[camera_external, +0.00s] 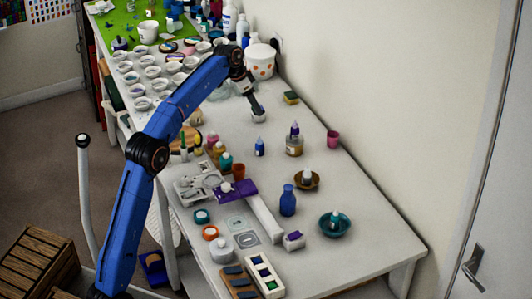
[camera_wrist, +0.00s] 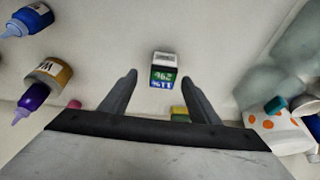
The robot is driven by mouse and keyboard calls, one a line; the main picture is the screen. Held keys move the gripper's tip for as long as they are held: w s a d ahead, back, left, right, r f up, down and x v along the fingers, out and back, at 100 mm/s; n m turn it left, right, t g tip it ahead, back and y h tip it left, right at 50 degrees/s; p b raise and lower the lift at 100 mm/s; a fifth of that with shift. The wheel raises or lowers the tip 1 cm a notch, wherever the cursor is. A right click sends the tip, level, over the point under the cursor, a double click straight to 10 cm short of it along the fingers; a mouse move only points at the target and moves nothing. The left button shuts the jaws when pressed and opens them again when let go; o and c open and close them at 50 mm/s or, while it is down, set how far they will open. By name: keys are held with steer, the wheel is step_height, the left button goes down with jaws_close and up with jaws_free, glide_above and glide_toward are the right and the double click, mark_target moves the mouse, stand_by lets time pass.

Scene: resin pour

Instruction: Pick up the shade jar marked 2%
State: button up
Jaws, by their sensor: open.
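A small jar (camera_wrist: 163,72) with a dark top edge and a label with green and blue bands shows in the wrist view. The label has white marks with percent signs, upside down, and I cannot read the number surely. My gripper (camera_wrist: 159,77) is open, with one finger on each side of the jar in the picture and a gap to each. In the external view my gripper (camera_external: 257,109) points down at a small whitish thing (camera_external: 258,117) on the table. I cannot tell how much height separates the fingertips from the jar.
A blue dropper bottle (camera_external: 259,147) and an amber bottle (camera_external: 294,146) stand nearer the front. A pink cup (camera_external: 333,139) and a sponge (camera_external: 291,97) lie near the wall. A dotted white bucket (camera_external: 261,61) stands behind my gripper. The tabletop right around the jar is mostly clear.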

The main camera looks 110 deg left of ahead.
steer(key=x, duration=0.5)
steer(key=shift+s+a, duration=0.1)
steer(key=shift+s, duration=0.05)
steer(key=c, duration=1.2)
